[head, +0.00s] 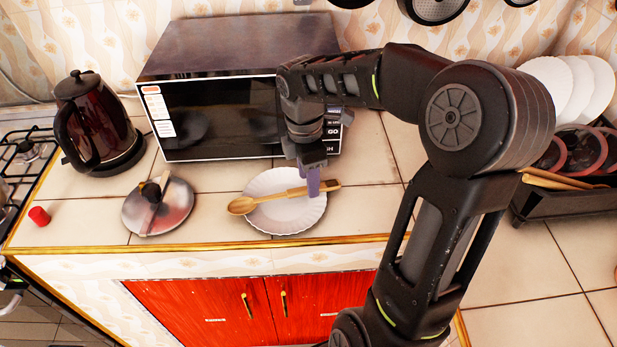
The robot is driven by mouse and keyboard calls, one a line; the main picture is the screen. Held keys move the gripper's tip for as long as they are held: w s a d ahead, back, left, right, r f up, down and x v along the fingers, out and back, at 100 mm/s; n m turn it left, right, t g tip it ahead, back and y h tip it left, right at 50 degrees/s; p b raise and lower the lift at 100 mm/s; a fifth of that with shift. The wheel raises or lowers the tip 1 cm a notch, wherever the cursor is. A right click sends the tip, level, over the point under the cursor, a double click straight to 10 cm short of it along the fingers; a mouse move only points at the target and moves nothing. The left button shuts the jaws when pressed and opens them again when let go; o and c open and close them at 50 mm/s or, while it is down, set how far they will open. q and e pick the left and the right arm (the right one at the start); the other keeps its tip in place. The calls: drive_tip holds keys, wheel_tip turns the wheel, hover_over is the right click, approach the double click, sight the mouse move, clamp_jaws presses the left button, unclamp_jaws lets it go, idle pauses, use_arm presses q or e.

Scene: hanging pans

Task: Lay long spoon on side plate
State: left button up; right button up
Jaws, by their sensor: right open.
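A long wooden spoon (243,205) lies across a white scalloped side plate (277,222) on the tiled counter. Its bowl end points left and reaches the plate's left rim; its handle extends past the right rim. My right gripper (312,186) is over the plate at the spoon's handle, its fingers pointing down. The purple finger overlaps the handle in the picture; the other finger is hidden. The jaws are open, and I cannot tell whether a finger touches the handle. My left gripper is not in view.
A microwave (215,120) stands right behind the plate. A metal lid (172,210) lies to the left, with a dark red kettle (92,125) behind it. A small red cylinder (39,216) is near the stove. A dish rack (535,208) with plates stands right. Pans hang above.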

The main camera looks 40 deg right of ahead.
wheel_tip(320, 180, up, 7)
drive_tip(key=shift+a+r, duration=0.15)
drive_tip(key=shift+w+r, duration=0.1)
idle(0.6)
